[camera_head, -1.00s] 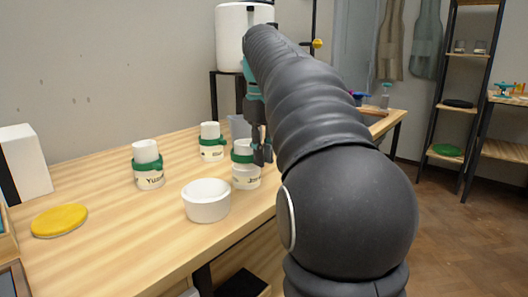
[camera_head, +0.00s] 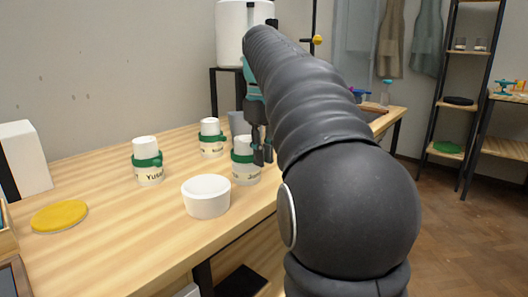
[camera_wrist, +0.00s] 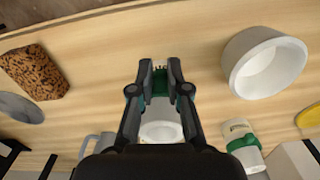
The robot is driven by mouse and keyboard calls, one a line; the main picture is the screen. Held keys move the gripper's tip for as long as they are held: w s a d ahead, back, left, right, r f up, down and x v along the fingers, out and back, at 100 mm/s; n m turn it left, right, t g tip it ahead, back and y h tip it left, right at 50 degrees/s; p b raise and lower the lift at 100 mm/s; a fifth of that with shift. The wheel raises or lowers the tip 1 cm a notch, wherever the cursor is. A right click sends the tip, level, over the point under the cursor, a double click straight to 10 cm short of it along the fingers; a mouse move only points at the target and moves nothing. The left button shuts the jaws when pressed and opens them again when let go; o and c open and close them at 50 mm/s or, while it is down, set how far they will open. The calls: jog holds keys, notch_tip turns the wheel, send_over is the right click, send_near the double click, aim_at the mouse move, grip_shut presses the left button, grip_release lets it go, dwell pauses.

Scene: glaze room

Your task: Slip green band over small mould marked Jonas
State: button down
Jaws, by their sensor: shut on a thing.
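The small mould marked Jonas (camera_head: 246,174) stands upright on the table, a white cylinder with a cream lower part whose label is partly hidden by my fingers. A green band (camera_head: 242,157) shows across it just below its white top, and seems to go around it; its far side is hidden. My gripper (camera_head: 263,156) points down at the mould's right side. In the wrist view my gripper (camera_wrist: 160,70) is shut on a green part of the band (camera_wrist: 160,84), with the mould's white top (camera_wrist: 160,131) just beyond it.
A mould marked Yusuf (camera_head: 149,174) and another mould (camera_head: 211,149) behind wear green bands. A white bowl (camera_head: 206,199) stands close in front of the Jonas mould. A yellow disc (camera_head: 60,216) lies left. The wrist view shows a brown speckled block (camera_wrist: 35,73) and a grey disc (camera_wrist: 17,107).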

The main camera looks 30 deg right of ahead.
jog(key=shift+f, duration=0.15)
jog(key=c, duration=1.1)
grip_release()
jog(key=shift+o, duration=0.2)
notch_tip(320, 180, up, 9)
jog(key=p, duration=0.3)
dwell(0.4)
